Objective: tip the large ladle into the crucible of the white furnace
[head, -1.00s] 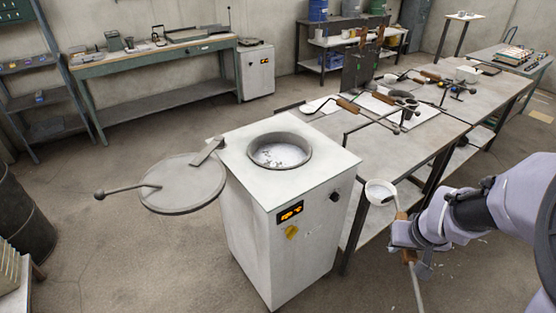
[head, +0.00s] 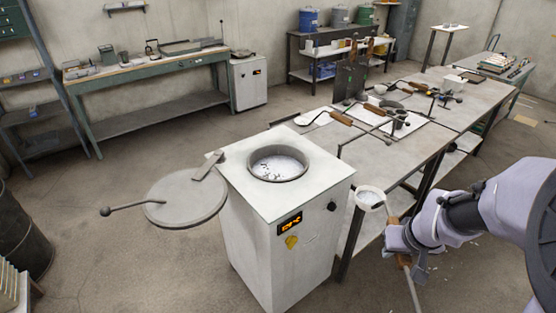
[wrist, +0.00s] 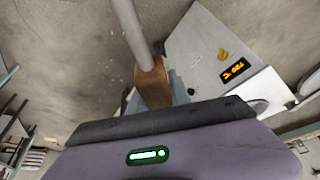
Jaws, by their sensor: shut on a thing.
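The white furnace (head: 285,250) stands in the middle of the head view. Its round crucible (head: 278,164) is open at the top and holds pale, speckled material. The grey lid (head: 187,200) is swung out to the left. My gripper (head: 402,240) is shut on the wooden handle of the large ladle. The ladle's white bowl (head: 369,198) is to the right of the furnace, below the level of its top and apart from it, with pale contents inside.
A steel table (head: 400,150) behind the furnace's right side carries other ladles with wooden handles and a white sheet. A green workbench (head: 150,85) stands at the back left. A dark drum (head: 25,230) is at the left edge. The floor left of the furnace is clear.

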